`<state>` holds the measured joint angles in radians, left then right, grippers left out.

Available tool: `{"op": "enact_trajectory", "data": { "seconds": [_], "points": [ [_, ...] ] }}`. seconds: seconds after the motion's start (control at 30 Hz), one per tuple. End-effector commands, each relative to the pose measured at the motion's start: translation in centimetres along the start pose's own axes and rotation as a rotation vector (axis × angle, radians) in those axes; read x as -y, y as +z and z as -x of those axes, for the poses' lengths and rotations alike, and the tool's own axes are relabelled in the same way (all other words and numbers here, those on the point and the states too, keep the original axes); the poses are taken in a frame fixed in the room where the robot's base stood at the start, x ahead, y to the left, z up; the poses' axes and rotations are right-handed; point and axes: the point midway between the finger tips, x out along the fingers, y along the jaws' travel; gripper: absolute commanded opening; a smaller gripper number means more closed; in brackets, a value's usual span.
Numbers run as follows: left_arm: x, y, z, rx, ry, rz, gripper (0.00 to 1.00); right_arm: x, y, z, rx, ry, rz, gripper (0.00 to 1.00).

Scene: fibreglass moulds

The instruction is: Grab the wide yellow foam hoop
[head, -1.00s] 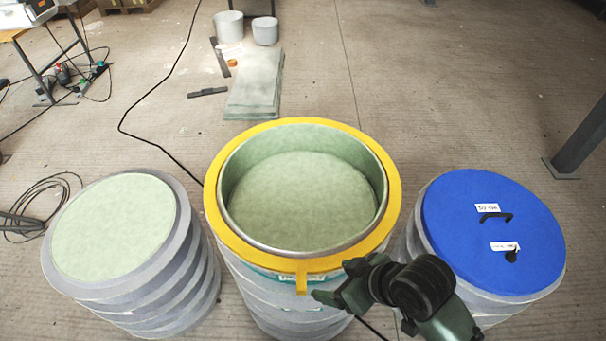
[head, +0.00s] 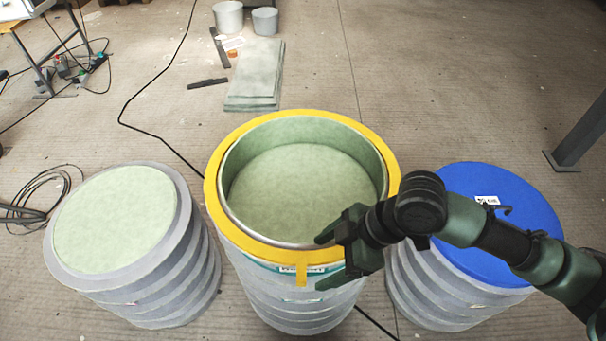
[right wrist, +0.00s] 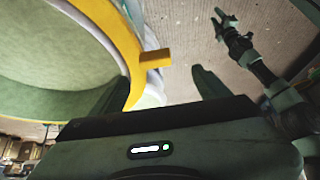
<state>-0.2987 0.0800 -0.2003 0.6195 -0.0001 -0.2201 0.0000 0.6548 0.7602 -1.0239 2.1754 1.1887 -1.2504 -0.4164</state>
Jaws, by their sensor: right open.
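The wide yellow foam hoop (head: 212,190) lies around the top of the middle round mould (head: 290,312), with a short tab (head: 302,270) hanging at its front. The hoop and its tab (right wrist: 155,58) also show at the upper left in the right wrist view. My right gripper (head: 322,262) is open and empty, just right of the tab, fingers pointing left toward it. It hides part of the hoop's front right. In the right wrist view the tab stands beyond the gap between the fingers (right wrist: 160,88). My left gripper (right wrist: 228,25) shows small there; its jaws are unclear.
A pale-green-topped mould (head: 115,220) stands at left, and a mould with a blue lid (head: 465,185) at right, under my right arm. Flat slabs (head: 255,75), two grey pots and a black cable lie behind. A dark post (head: 580,135) stands at far right.

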Motion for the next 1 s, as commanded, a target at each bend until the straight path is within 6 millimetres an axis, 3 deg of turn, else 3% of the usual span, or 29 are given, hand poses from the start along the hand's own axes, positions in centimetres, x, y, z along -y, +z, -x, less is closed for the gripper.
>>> {"op": "enact_trajectory", "data": {
  "seconds": [0.5,0.83,0.87,1.0],
  "points": [
    [0.0,-0.2,2.2,-0.001,0.000,0.000,0.36,-0.7,0.0,-6.5,-0.001,-0.004,-0.002,0.76],
    [0.0,-0.2,2.3,-0.001,0.000,0.000,0.36,-0.8,0.1,-7.5,-0.001,0.001,0.000,0.76],
    [0.0,-0.2,2.3,-0.001,0.000,0.000,0.36,-0.8,0.1,-7.5,-0.001,0.001,0.000,0.71],
    [0.0,-0.2,2.3,-0.001,0.000,0.000,0.36,-0.8,0.1,-7.4,-0.001,0.001,0.000,0.32]
  ]
}}
